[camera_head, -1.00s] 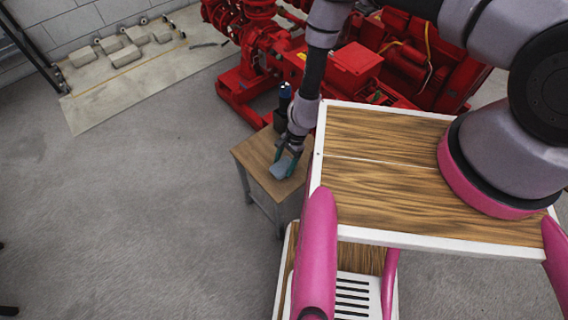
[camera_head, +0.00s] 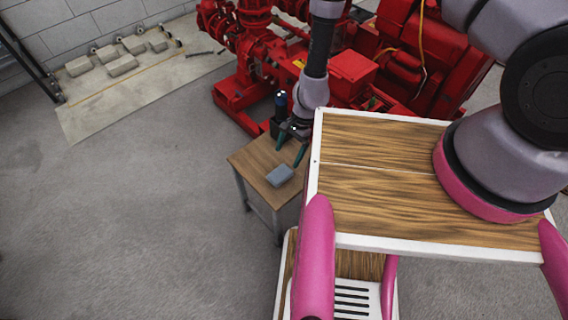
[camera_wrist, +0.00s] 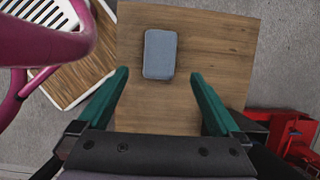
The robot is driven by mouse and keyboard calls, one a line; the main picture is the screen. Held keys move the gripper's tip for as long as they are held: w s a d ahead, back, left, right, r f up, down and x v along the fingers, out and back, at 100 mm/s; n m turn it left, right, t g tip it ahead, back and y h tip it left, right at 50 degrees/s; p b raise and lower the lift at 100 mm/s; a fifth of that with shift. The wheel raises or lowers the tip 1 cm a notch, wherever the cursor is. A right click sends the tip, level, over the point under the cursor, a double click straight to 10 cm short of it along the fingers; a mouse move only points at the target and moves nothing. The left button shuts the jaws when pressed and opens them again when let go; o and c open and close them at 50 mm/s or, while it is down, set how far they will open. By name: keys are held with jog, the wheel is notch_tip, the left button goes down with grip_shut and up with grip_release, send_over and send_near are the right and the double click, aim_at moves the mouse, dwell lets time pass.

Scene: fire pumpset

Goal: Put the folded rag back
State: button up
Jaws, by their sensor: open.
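The folded rag (camera_head: 280,175) is a small blue-grey block lying flat on a small wooden side table (camera_head: 252,160). It also shows in the wrist view (camera_wrist: 160,54), lying on the bare wood near the table edge at the top of the picture. My gripper (camera_head: 290,156) is open and empty, with its green fingers apart. In the wrist view, the gripper (camera_wrist: 163,90) has its fingers wide on either side, and the rag lies beyond them, clear of both.
The red pumpset (camera_head: 352,72) stands just behind. Grey blocks (camera_head: 117,64) lie on a pale slab at the back left. The floor left of the table is clear.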

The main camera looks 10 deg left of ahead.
jog(key=shift+v, duration=1.4)
jog(key=w+r+n+t+y, duration=0.1)
jog(key=w+r, duration=0.5)
jog(key=r, duration=0.4)
jog(key=w+r+n+t+y, duration=0.1)
jog(key=w+r, duration=0.5)
jog(key=r, duration=0.4)
jog(key=w+d+r+n+t, duration=0.1)
jog(key=w+d+r, duration=0.15)
jog(key=r, duration=0.85)
jog(key=w+d+r+t, duration=0.15)
jog(key=d+r, duration=0.25)
jog(key=r, duration=0.7)
jog(key=s+d+r+n+t, duration=0.1)
jog(key=s+d+r, duration=0.2)
jog(key=d+r, duration=0.45)
jog(key=s+d+r+t, duration=0.2)
jog(key=d+r, duration=0.2)
jog(key=r, duration=0.6)
jog(key=s+d+r+t+h, duration=0.2)
jog(key=s+d+r, duration=0.6)
jog(key=s+d, duration=0.4)
jog(key=shift+s+d+t+h, duration=0.35)
jog(key=shift+s+t+h, duration=0.1)
jog(key=shift+s, duration=0.45)
